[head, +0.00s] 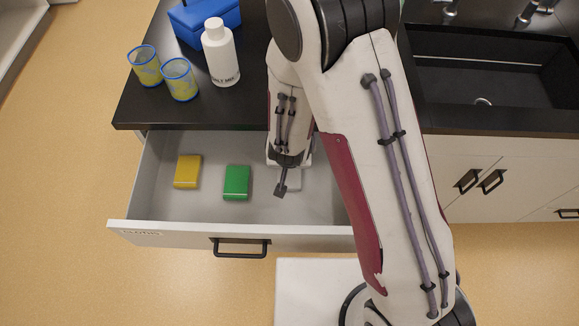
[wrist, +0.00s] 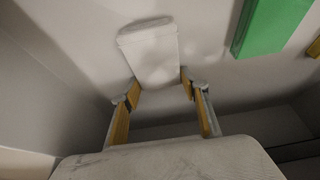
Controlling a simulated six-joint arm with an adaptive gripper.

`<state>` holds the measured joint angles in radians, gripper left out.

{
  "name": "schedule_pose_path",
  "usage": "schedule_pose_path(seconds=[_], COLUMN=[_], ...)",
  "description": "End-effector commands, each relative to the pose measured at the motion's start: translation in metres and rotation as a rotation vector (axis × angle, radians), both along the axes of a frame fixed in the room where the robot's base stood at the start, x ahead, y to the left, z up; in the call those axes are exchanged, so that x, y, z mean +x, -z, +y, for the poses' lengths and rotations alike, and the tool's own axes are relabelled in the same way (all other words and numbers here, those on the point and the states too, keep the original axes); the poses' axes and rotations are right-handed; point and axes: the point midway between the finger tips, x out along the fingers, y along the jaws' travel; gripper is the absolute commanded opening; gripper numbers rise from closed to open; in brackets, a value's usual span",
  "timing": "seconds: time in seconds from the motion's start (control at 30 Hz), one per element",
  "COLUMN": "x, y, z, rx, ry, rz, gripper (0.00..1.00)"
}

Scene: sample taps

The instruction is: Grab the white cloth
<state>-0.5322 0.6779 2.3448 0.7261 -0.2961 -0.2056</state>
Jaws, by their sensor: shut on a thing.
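The white cloth is a small folded block. In the wrist view the cloth (wrist: 150,50) lies at the tips of my gripper (wrist: 160,87), with one finger at each side of its near end. In the head view my gripper (head: 281,188) reaches down into the open drawer, and only a pale part of the cloth (head: 294,184) shows beside it. The gripper is shut on the white cloth. The cloth seems low in the drawer; whether it touches the floor I cannot tell.
The open drawer (head: 180,237) also holds a green cloth (head: 236,182) and a yellow cloth (head: 187,171) to the left. A sink (head: 480,85) is at right.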

Motion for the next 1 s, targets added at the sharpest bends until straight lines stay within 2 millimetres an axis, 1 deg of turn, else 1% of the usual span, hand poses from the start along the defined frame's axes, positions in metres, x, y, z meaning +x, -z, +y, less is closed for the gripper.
schedule_pose_path(seconds=[0.27, 0.47, 0.93, 1.0], x=[0.000, 0.000, -0.042, -0.039], y=[-0.004, -0.012, -0.012, -0.017], z=[0.000, 0.000, 0.000, 0.000], rx=[0.000, 0.000, -0.001, 0.000], ry=[0.000, 0.001, -0.002, 0.000], rz=[-0.001, -0.001, 0.001, -0.003], gripper=[0.30, 0.30, 0.30, 0.30])
